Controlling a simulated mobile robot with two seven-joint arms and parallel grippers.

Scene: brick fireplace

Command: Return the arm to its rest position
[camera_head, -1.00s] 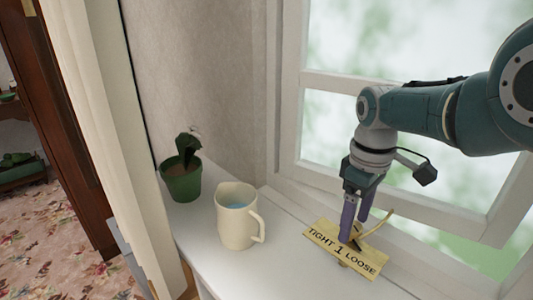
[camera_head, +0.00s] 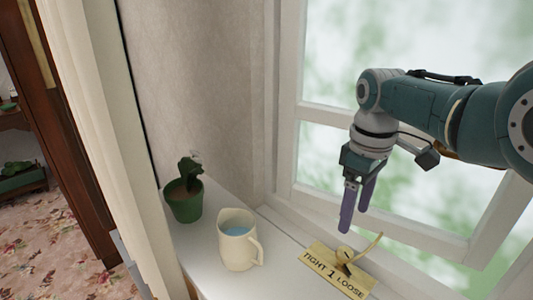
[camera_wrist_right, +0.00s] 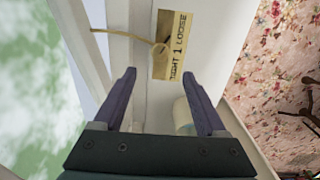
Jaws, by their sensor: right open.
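My right gripper (camera_head: 356,207) hangs in front of the window, fingers pointing down. Its two purple fingers are apart with nothing between them, as the right wrist view (camera_wrist_right: 162,90) also shows. Below it on the white sill lies a yellow plate (camera_head: 338,274) lettered "TIGHT 1 LOOSE", with a brass latch handle (camera_head: 366,249) rising from it. The plate also shows in the wrist view (camera_wrist_right: 168,58), beyond the fingertips. The gripper is clear of both. My left gripper is not in view.
A cream pitcher (camera_head: 236,250) with blue liquid stands on the sill (camera_head: 203,251), left of the plate. A green potted plant (camera_head: 184,205) stands behind it. The white window frame (camera_head: 285,150) is close to my right arm. A curtain (camera_head: 100,130) hangs at the left.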

